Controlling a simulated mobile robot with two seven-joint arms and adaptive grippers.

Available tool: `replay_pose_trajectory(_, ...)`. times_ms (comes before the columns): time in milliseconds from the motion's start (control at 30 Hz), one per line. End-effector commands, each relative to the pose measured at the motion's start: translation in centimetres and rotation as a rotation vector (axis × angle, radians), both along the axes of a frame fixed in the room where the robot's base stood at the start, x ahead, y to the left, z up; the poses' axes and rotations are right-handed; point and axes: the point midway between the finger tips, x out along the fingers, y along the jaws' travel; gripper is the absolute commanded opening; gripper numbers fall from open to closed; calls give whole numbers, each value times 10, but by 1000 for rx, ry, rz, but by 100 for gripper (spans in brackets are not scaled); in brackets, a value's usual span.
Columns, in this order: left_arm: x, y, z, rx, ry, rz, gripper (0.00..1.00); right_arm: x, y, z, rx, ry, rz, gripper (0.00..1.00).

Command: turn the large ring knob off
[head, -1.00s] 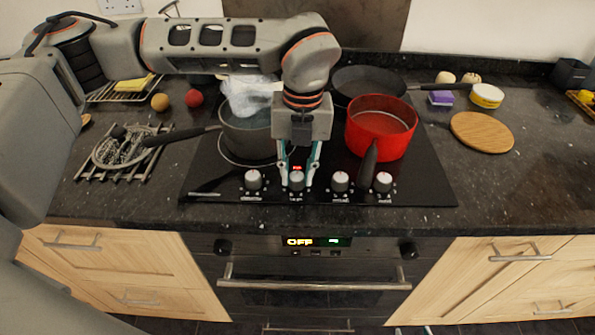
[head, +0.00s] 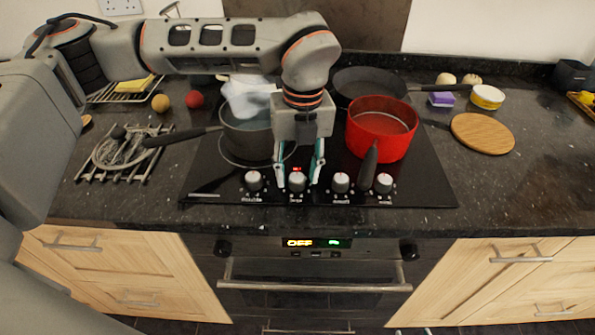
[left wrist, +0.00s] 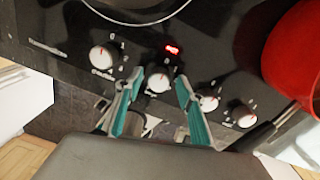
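The large ring knob (head: 297,181), second from the left in the hob's front row, is silver-white with a small red lit display (head: 297,169) behind it. In the left wrist view the knob (left wrist: 158,82) sits between my fingertips. My left gripper (head: 297,183) points down, open, with one teal finger on each side of the knob; I cannot tell whether either touches it. The knob's exact angle is too small to read. Small teal-and-white bits at the bottom edge of the head view look like my right gripper (head: 411,330); its opening is unclear.
Other knobs stand close on both sides, at left (head: 254,180) and right (head: 341,182). A steaming grey pot (head: 240,143) is behind my gripper. A red pan (head: 381,128) has its dark handle (head: 368,165) reaching between the right-hand knobs. The front counter strip is clear.

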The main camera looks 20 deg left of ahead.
Motion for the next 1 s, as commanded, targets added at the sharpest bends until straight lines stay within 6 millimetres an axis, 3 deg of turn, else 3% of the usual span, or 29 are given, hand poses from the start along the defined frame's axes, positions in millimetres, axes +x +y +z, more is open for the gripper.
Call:
replay_pose_trajectory(433,0,0,7,1,2,-2,41,-1,-1,-2,-3,3,1,40)
replay_pose_trajectory(1000,2,-4,107,1,0,0,41,0,0,-1,0,1,0,40)
